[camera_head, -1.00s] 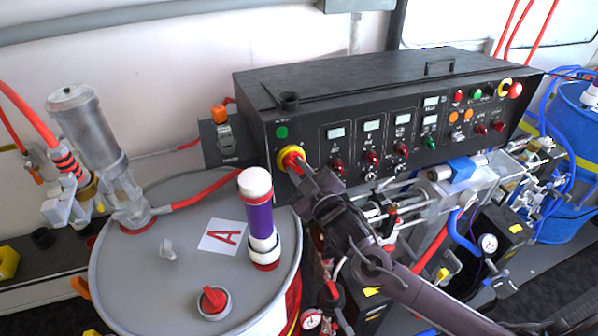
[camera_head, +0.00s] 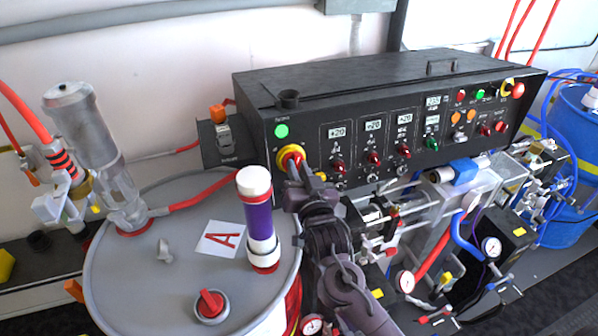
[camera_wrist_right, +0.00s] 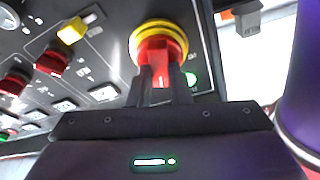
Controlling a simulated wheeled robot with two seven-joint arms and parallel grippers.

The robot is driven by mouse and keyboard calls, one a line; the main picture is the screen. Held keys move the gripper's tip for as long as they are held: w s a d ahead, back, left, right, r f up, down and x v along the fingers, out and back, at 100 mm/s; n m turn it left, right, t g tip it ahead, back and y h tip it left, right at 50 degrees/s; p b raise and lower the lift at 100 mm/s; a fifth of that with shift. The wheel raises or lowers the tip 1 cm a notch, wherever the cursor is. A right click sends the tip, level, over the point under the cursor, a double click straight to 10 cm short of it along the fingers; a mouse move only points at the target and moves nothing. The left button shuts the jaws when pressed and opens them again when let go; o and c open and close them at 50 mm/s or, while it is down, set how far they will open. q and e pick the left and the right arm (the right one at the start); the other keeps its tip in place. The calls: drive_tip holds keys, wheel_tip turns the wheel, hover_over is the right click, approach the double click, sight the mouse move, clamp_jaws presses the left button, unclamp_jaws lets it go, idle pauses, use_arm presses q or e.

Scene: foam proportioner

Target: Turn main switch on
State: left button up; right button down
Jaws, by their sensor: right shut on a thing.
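The main switch is a red rotary handle on a yellow ring (camera_head: 291,157) at the left end of the black control panel (camera_head: 350,105). It also shows in the right wrist view (camera_wrist_right: 158,47). My right gripper (camera_head: 297,172) is at the switch, its fingers (camera_wrist_right: 162,82) shut on the red handle. A green lamp (camera_head: 281,131) above the switch is bright, and the panel displays (camera_head: 373,125) show lit digits. My left gripper is in no view.
A grey drum (camera_head: 130,260) marked A stands at the left, with a purple-and-white cylinder (camera_head: 258,220) on its lid close to my right arm. Hoses, gauges and valves (camera_head: 440,200) crowd the area below the panel. A blue barrel (camera_head: 570,190) stands at far right.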

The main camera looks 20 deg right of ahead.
drive_tip(key=m, duration=0.3)
drive_tip(key=m+h, duration=0.1)
drive_tip(key=m, duration=0.2)
drive_tip(key=shift+g+h, duration=0.3)
drive_tip(key=shift+g, duration=0.1)
drive_tip(key=shift+m, duration=0.3)
drive_tip(key=c, duration=1.3)
unclamp_jaws()
drive_tip(key=shift+c, duration=0.2)
drive_tip(key=shift+b, duration=0.3)
